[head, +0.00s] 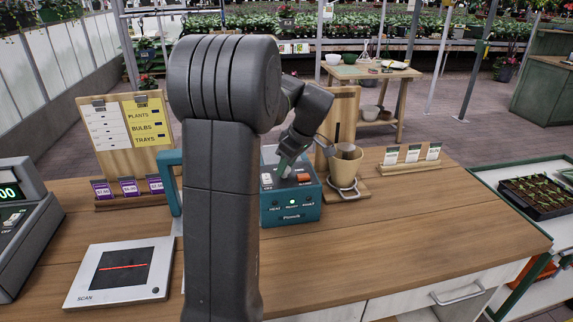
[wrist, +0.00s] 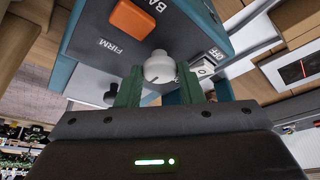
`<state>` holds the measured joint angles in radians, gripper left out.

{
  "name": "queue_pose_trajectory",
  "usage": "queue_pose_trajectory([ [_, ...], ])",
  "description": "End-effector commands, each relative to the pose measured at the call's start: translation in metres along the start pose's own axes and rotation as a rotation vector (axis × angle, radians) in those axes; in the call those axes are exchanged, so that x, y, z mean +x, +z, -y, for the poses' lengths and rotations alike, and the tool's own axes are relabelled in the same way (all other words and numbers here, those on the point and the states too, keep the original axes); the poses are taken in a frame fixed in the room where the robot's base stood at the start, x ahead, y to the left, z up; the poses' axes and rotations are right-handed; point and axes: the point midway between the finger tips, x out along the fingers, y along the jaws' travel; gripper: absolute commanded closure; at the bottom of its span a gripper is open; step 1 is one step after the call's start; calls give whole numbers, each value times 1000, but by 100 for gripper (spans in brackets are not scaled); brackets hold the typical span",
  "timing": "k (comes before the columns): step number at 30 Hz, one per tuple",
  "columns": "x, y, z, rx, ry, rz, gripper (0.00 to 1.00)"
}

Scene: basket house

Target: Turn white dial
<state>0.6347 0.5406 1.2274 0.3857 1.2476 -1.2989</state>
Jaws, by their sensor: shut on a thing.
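The white dial (wrist: 160,67) is a round knob on the grey top panel of a teal box (head: 290,210). In the wrist view it sits between the two green fingers of my gripper (wrist: 159,88), which are shut on it. A dark pointer line shows on the dial. In the head view my gripper (head: 284,168) reaches down to the box's top, and the dial is mostly hidden there. An orange button (wrist: 133,19) and a small white switch (wrist: 203,67) marked OFF are close to the dial.
A tan pot (head: 346,168) on a wooden stand is just right of the box. A scanner (head: 122,270) and a register (head: 22,225) are at the left. A price-card rack (head: 410,160) stands at the right. The counter (head: 400,230) is clear at front right.

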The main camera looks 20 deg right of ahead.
Motion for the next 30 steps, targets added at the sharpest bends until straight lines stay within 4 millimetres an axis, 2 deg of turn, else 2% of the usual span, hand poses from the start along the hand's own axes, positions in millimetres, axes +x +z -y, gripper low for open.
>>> queue_pose_trajectory([
  [10,0,0,0,-3,1,0,89],
  [11,0,0,0,-2,1,0,60],
  [13,0,0,0,-2,1,0,46],
  [14,0,0,0,-2,1,0,45],
  [23,-2,0,0,-1,1,0,45],
  [26,-10,0,0,-1,1,0,45],
  [30,-35,0,-1,-1,5,-1,45],
])
